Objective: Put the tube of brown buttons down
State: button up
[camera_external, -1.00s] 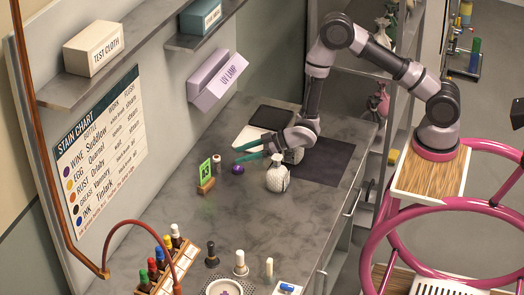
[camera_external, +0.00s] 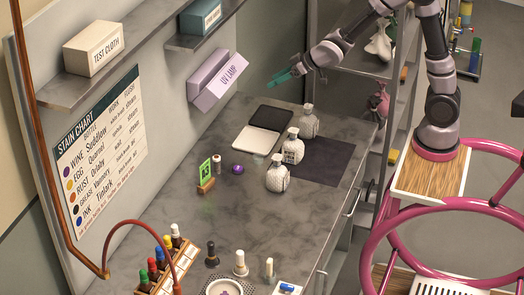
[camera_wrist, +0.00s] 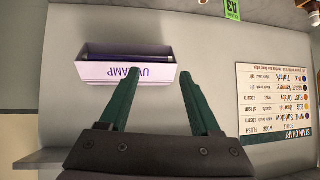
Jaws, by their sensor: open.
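A small upright tube (camera_external: 217,163) with a pale body and a darker top stands on the grey worktop, beside the green numbered card. It may be the tube of brown buttons, but its contents are too small to make out. My gripper (camera_external: 272,81) is raised well above the back of the worktop, in front of the wall and right of the UV lamp box. In the wrist view my gripper (camera_wrist: 155,75) has its two green fingers spread, with nothing between them. No tube shows in the wrist view.
Several white bottles, including the front one (camera_external: 278,174), stand near the dark mat (camera_external: 325,160). A purple round item (camera_external: 238,169) and the green card (camera_external: 205,172) are near the tube. The UV lamp box (camera_external: 222,75) juts from the wall.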

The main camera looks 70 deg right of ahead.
jog(key=s+d+r+m+g, duration=0.1)
jog(key=s+r, duration=0.3)
jog(key=s, duration=0.6)
jog(key=s+d+r+m+g, duration=0.1)
jog(key=s+r, duration=0.4)
jog(key=s, duration=0.6)
jog(key=s+d+r+m+g, duration=0.1)
jog(key=s+d+r+m, duration=0.2)
jog(key=s, duration=0.7)
jog(key=shift+s+d+r, duration=0.3)
jog(key=shift+d+r, duration=0.15)
jog(key=shift+r, duration=0.25)
